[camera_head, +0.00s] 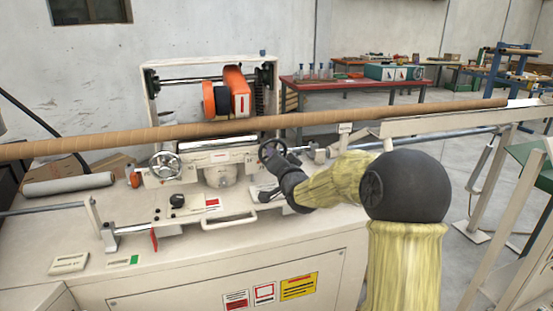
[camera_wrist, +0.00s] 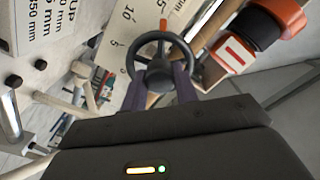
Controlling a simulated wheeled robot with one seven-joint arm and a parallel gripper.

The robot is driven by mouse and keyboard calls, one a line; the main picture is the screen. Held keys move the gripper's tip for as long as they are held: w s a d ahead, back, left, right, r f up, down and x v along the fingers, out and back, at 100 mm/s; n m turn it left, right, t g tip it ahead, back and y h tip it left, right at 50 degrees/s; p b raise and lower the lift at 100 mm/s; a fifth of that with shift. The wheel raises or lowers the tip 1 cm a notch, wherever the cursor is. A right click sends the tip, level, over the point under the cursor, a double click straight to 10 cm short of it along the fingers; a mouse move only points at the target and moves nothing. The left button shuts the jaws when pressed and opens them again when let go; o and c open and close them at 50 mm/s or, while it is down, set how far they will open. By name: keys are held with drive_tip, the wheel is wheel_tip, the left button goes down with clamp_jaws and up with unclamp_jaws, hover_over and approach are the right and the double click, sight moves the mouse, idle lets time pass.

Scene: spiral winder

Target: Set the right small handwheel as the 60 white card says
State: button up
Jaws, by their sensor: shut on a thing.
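The right small handwheel (camera_head: 268,148) is a dark ring on the right of the winder's carriage, below the long brown tube. In the wrist view the handwheel (camera_wrist: 133,62) shows as a black rim with a round hub and an orange mark above it. My gripper (camera_head: 277,157) reaches it from the right and is shut on it; in the wrist view its two dark fingers (camera_wrist: 164,82) stand at either side of the hub. A pale scale plate (camera_wrist: 117,45) with 5, 10 and 15 lies behind the wheel. I cannot make out a card reading 60.
A second handwheel (camera_head: 165,165), paler, sits left on the carriage. The long brown tube (camera_head: 100,143) crosses close above my gripper. An orange and black unit (camera_head: 237,90) stands behind. A printed white plate (camera_wrist: 45,22) shows at the wrist view's upper left, only partly readable.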

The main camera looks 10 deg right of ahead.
drive_tip(key=o, duration=1)
drive_tip(key=shift+c, duration=0.2)
drive_tip(key=s+d, duration=0.1)
drive_tip(key=s, duration=1.6)
drive_tip(key=shift+s+d+p, duration=0.2)
drive_tip(key=shift+d+p, duration=0.1)
drive_tip(key=shift+d, duration=0.1)
